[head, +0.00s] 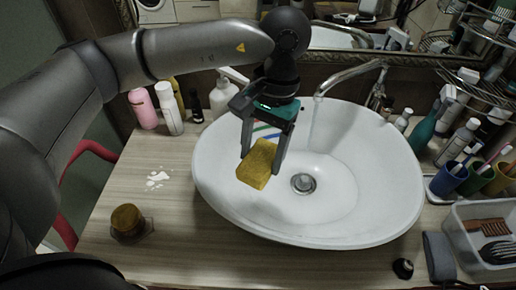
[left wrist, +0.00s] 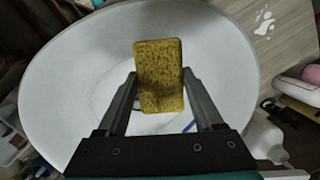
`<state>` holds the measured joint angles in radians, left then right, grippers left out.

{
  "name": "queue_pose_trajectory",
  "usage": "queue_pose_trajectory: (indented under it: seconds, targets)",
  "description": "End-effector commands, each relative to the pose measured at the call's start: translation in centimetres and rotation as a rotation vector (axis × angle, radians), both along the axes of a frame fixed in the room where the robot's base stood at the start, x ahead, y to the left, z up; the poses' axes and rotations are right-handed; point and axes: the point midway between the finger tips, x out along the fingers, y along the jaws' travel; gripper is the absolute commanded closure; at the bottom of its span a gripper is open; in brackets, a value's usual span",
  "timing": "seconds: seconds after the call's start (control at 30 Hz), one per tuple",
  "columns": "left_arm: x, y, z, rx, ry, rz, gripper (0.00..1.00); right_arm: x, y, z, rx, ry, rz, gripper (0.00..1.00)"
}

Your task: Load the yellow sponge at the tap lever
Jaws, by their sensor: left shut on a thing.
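My left gripper (head: 263,154) is shut on the yellow sponge (head: 257,166) and holds it over the left part of the white basin (head: 400,218). In the left wrist view the sponge (left wrist: 159,72) stands out between the two fingers (left wrist: 160,88), with the basin (left wrist: 60,75) behind it. The tap (head: 350,76) stands at the back of the basin, right of the gripper. Its spout reaches left, and a pale stream shows below it. I cannot make out the lever clearly behind the basin's rim. My right gripper is not in view.
A brown round item (head: 127,221) sits on a small dish at the counter's left. Bottles (head: 168,107) stand along the back left. Cups with brushes (head: 448,178), a clear bin (head: 485,235) and a grey block (head: 438,256) crowd the right. The left counter (head: 175,215) is mostly free.

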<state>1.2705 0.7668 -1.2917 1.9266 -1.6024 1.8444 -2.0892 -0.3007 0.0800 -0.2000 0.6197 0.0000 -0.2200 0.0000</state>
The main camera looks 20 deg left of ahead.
Motion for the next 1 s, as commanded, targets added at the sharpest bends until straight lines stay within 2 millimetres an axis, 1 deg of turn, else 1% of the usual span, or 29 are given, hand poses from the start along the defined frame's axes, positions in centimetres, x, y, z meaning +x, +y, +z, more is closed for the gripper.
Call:
queue_pose_trajectory:
  seconds: [0.03, 0.17, 0.4, 0.7, 0.8, 1.0]
  targets:
    - [0.2, -0.2, 0.7, 0.007, -0.020, -0.023, 0.76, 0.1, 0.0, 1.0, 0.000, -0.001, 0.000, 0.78]
    - [0.8, -0.7, 1.5, 0.028, -0.086, -0.090, 0.76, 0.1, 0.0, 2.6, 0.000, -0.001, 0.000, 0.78]
    - [2.3, -2.1, 3.7, 0.063, -0.236, -0.238, 0.76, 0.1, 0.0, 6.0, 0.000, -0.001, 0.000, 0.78]
    - [3.7, -3.9, 6.2, 0.087, -0.382, -0.379, 0.76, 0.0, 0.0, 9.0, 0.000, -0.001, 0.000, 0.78]
    - [3.6, -3.8, 2.3, 0.088, -0.373, -0.375, 0.76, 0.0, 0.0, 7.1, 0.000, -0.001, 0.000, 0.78]
    - [3.6, -3.8, -3.5, 0.088, -0.373, -0.373, 0.76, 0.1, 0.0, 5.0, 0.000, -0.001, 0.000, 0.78]
